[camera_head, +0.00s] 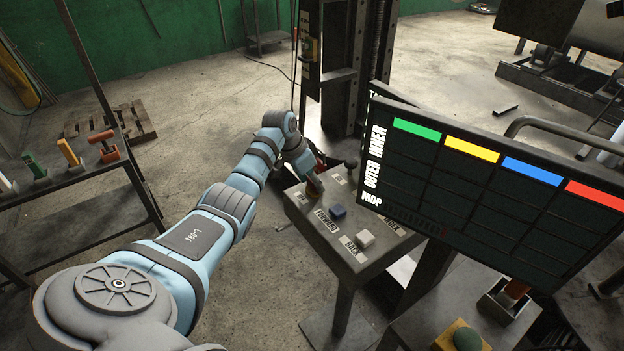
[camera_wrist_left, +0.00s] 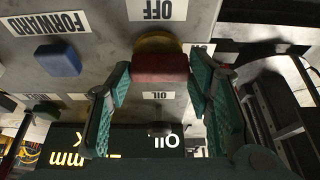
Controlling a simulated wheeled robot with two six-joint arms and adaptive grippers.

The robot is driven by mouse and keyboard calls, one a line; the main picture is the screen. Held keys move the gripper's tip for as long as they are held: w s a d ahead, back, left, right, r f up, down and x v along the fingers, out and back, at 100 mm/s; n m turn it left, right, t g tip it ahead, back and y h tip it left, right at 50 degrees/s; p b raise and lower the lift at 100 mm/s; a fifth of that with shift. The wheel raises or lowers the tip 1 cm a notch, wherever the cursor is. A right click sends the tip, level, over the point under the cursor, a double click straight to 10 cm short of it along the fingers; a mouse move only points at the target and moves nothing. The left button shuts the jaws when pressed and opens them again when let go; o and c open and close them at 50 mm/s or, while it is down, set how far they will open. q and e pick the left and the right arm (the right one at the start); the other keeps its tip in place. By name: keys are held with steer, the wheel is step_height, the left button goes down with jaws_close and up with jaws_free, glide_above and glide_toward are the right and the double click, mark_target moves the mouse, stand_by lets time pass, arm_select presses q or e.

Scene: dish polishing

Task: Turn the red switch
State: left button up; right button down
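The red switch (camera_wrist_left: 160,68) is a red bar on a round yellow base (camera_wrist_left: 158,43), between the OFF and OIL labels in the left wrist view. My left gripper (camera_wrist_left: 160,80) has one green finger at each end of the bar. In the head view my left gripper (camera_head: 312,182) reaches down to the far left part of the grey control panel (camera_head: 378,263) and mostly hides the switch there. My right gripper is in neither view.
A blue button (camera_head: 338,212) by the FORWARD label and a white button (camera_head: 365,238) by BACK stand on the panel near my gripper. A dark display (camera_head: 480,185) overhangs the panel's right side. A rack with coloured tools (camera_head: 66,152) stands at the left.

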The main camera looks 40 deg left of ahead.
arm_select(q)
steer(key=shift+d+n, duration=0.1)
steer(key=shift+n, duration=0.2)
steer(key=shift+c, duration=0.3)
steer(key=shift+n+y+p, duration=0.3)
steer(key=shift+n+p, duration=0.25)
steer(key=shift+n, duration=0.05)
steer(key=shift+d+n+y, duration=0.1)
steer(key=shift+n+y, duration=0.2)
steer(key=shift+n, duration=0.5)
steer(key=n+y, duration=0.1)
steer(key=n, duration=0.3)
steer(key=shift+d+y, duration=0.15)
steer(key=shift+y, duration=0.25)
steer(key=n+y, duration=0.1)
steer(key=n, duration=0.2)
steer(key=n+g+y, duration=0.1)
steer(key=n, duration=0.2)
steer(key=shift+w+d+n, duration=0.1)
steer(key=shift+w+n, duration=0.05)
steer(key=shift+n, duration=0.25)
steer(key=shift+n+g+y+b, duration=0.3)
steer(key=shift+n+g, duration=0.6)
steer(key=shift+n, duration=1)
steer(key=shift+r, duration=0.1)
steer(key=o, duration=1.1)
steer(key=shift+w, duration=0.1)
